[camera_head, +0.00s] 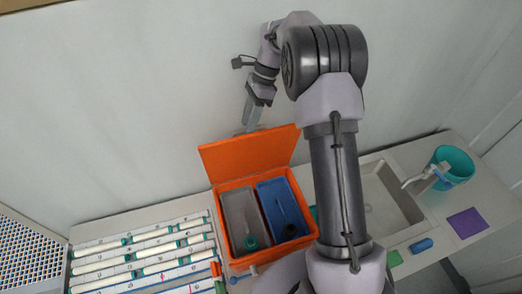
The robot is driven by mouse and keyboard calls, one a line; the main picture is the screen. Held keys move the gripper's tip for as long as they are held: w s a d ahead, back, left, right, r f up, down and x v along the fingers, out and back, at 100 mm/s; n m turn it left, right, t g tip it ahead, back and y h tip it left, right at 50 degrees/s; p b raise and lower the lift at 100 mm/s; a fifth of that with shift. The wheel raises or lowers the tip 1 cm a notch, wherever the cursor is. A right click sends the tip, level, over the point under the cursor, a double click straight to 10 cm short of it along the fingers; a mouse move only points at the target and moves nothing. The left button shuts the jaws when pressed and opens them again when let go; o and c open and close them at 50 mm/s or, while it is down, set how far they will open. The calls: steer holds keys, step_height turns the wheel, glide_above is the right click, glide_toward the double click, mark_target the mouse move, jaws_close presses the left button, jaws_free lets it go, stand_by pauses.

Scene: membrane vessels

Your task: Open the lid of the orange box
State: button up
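The orange box (232,264) stands on the counter left of my arm. Its orange lid (250,153) is raised at the back, tilted up from the rear edge, so the inside shows. Inside are a grey compartment (236,209) and a blue compartment (277,197), each with an item in it. My gripper (246,128) is above and behind the lid, pointing down near its top edge. The fingers are small and partly hidden by the lid, so I cannot tell whether they are open or whether they touch it.
Several white tubes (140,249) lie in a rack to the left. A sink (386,198) is right of my arm, with a teal cup (456,163) beyond it. A purple mat (467,222) and a blue object (421,245) lie at right. The wall is close behind the box.

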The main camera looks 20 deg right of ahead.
steer(key=s+r+b, duration=0.1)
steer(key=s+b, duration=0.2)
steer(key=s, duration=1.1)
steer(key=shift+s+r, duration=0.15)
step_height(320, 180, up, 13)
steer(key=t+h+p, duration=0.3)
steer(key=t+h, duration=0.1)
steer(key=t, duration=0.1)
glide_above(255, 140)
steer(key=s+a, duration=0.1)
steer(key=s, duration=0.4)
steer(key=x, duration=1)
steer(key=d+x, duration=0.1)
steer(key=x, duration=0.5)
steer(key=shift+d+b, duration=0.15)
steer(key=shift+b, duration=0.15)
steer(key=shift+f, duration=0.7)
